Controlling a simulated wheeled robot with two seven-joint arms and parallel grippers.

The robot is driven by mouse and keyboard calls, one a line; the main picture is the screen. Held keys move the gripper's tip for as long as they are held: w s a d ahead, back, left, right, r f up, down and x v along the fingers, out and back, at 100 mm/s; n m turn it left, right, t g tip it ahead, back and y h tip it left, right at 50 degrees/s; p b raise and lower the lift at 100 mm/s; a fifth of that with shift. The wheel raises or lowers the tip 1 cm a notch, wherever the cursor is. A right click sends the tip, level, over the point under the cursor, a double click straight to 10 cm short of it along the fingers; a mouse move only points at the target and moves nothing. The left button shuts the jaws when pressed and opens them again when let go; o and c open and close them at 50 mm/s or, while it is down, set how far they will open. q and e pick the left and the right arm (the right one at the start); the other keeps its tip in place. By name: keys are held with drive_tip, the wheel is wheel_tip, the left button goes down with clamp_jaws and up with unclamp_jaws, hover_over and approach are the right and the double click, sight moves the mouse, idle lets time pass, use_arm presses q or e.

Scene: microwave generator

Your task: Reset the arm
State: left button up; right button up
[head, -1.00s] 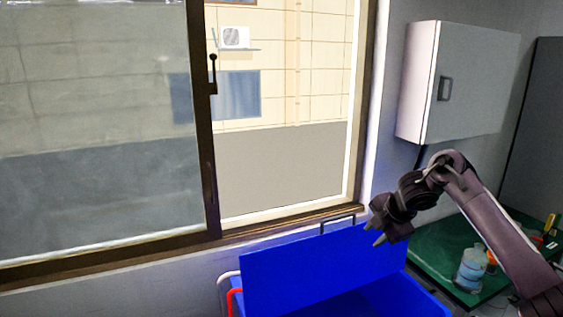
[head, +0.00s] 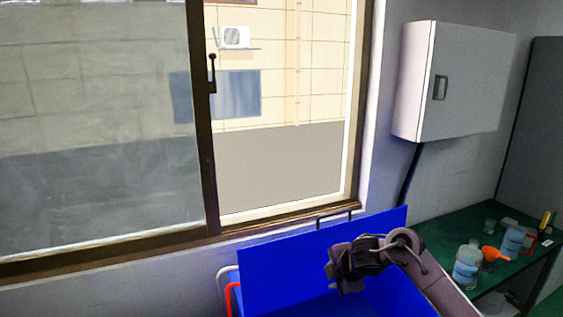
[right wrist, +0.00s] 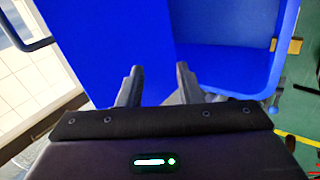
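My right arm comes in from the lower right in the head view. Its gripper (head: 340,285) is in front of the blue bin (head: 285,262) and low over it; the fingertips are hard to make out there. In the right wrist view my right gripper (right wrist: 158,75) has its two fingers apart with nothing between them. The blue bin (right wrist: 225,65) lies beyond the fingers, with its raised blue panel on the left and its open inside on the right. My left gripper is not in view.
A green table (head: 480,250) at the right holds bottles (head: 468,262) and an orange funnel (head: 491,254). A white wall cabinet (head: 455,85) hangs above it. A window (head: 100,120) fills the left. A red tube (head: 231,298) and white rail stand beside the bin.

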drive_tip(key=s+a+f+m, duration=0.3)
drive_tip(key=s+f+m, duration=0.1)
drive_tip(key=s, duration=0.3)
drive_tip(key=s+a+f+m, duration=0.2)
drive_tip(key=s+f+m, duration=0.15)
drive_tip(key=s, duration=0.25)
drive_tip(key=s+d+m+g+h, duration=0.15)
drive_tip(key=s+d+m, duration=0.45)
drive_tip(key=s, duration=0.6)
drive_tip(key=s+d+m+g+h, duration=0.15)
drive_tip(key=s+d+m, duration=0.4)
drive_tip(key=s, duration=0.65)
wheel_tip(320, 180, down, 35)
drive_tip(key=s+g+b, duration=0.2)
drive_tip(key=s+b, duration=0.1)
drive_tip(key=b, duration=0.1)
drive_tip(key=s+d+f+b, duration=0.2)
drive_tip(key=s+d+f, duration=0.1)
drive_tip(key=s+f, duration=1.5)
drive_tip(key=shift+s+f+g, duration=0.35)
drive_tip(key=shift+f+g, duration=0.05)
drive_tip(key=shift+f, duration=0.45)
